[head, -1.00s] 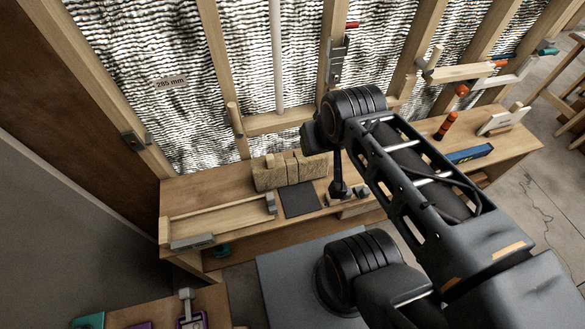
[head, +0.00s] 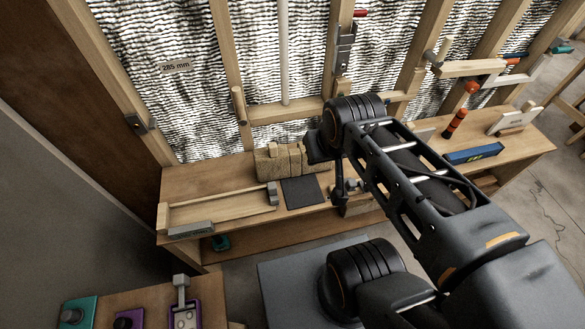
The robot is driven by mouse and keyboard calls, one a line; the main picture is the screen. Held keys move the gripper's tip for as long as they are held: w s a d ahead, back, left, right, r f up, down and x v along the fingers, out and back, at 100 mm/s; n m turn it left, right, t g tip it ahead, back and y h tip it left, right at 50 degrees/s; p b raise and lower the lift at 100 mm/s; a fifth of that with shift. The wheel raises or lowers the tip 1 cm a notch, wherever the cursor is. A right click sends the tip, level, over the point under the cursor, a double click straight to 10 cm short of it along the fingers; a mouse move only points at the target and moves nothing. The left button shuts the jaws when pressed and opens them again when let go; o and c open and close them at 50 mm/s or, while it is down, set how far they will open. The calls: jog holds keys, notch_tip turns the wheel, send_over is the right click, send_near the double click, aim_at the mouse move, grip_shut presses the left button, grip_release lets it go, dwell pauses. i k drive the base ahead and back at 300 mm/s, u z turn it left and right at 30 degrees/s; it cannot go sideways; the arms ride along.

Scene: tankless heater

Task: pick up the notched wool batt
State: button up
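The notched wool batt appears to be the tan, fibrous block (head: 267,166) on the wooden bench, against the stud wall. Dark slits divide its top and front. The black wrist end of my arm covers or borders its right end. My gripper (head: 342,196) seems to be the small dark part hanging below the wrist, to the right of the block and over the bench. Its fingers are too small and dark to make out, and I see nothing clearly held in it.
A dark square mat (head: 302,192) lies in front of the block. A shallow wooden tray (head: 220,207) is to the left. A blue level (head: 473,154) and an orange-and-black tool (head: 455,124) are on the right. A front table (head: 145,300) holds teal and purple items.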

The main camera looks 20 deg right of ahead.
aim_at(273, 162)
jog(key=u, duration=0.15)
jog(key=k, duration=0.3)
jog(key=z, duration=0.75)
jog(key=i, duration=0.6)
jog(key=u, duration=1.55)
